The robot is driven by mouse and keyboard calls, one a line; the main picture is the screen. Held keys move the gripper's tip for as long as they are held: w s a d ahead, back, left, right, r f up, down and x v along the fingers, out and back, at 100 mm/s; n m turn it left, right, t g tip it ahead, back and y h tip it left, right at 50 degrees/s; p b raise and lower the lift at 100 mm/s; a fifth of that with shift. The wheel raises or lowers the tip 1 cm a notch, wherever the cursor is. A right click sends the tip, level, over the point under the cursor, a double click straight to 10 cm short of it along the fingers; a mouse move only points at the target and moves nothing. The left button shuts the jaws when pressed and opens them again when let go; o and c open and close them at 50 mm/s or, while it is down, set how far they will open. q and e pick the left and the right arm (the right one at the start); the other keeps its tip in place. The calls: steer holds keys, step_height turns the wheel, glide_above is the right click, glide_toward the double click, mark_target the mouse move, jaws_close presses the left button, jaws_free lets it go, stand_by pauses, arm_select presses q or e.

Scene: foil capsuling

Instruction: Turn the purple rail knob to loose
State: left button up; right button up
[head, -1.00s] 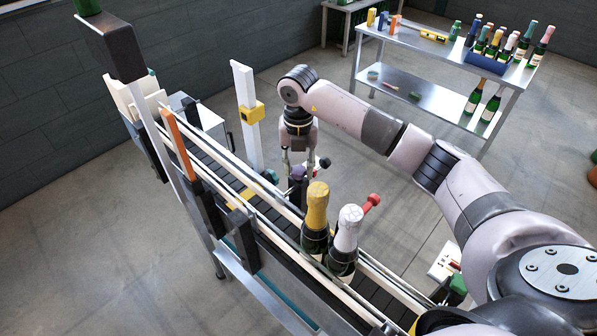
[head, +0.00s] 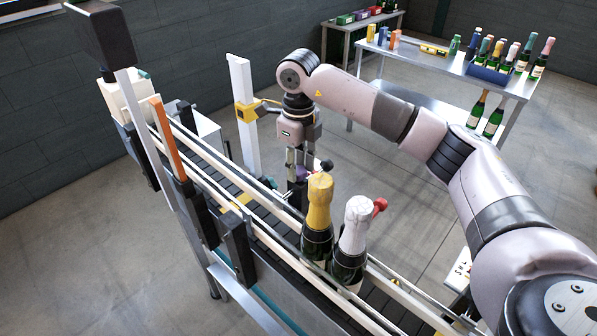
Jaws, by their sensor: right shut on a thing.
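The purple rail knob (head: 301,173) is at the far side of the conveyor rail, beyond the gold-topped bottle. It is mostly hidden by the fingers of my right gripper (head: 300,174), which points down and is shut on it. The knob's pointer or setting cannot be made out. My left gripper is not in view.
A gold-topped bottle (head: 318,222) and a white-topped bottle (head: 352,245) stand on the conveyor (head: 222,180) close to my right gripper. A red knob (head: 380,206), a dark knob (head: 326,166) and a teal knob (head: 269,182) are nearby. A white post (head: 244,110) stands behind.

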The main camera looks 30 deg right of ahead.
steer(key=n+b, duration=0.2)
steer(key=n, duration=0.1)
steer(key=shift+n, duration=0.3)
steer(key=n+b, duration=0.1)
steer(key=n, duration=0.2)
steer(key=shift+n, duration=0.3)
steer(key=n+b, duration=0.1)
steer(key=n, duration=0.3)
steer(key=shift+w+r+n+b, duration=0.1)
steer(key=shift+n+b, duration=0.2)
steer(key=shift+b, duration=0.1)
steer(key=shift+r+n+b, duration=0.1)
steer(key=shift+n+b, duration=0.25)
steer(key=shift+n, duration=1.55)
steer(key=o, duration=1.2)
steer(key=shift+c, duration=0.2)
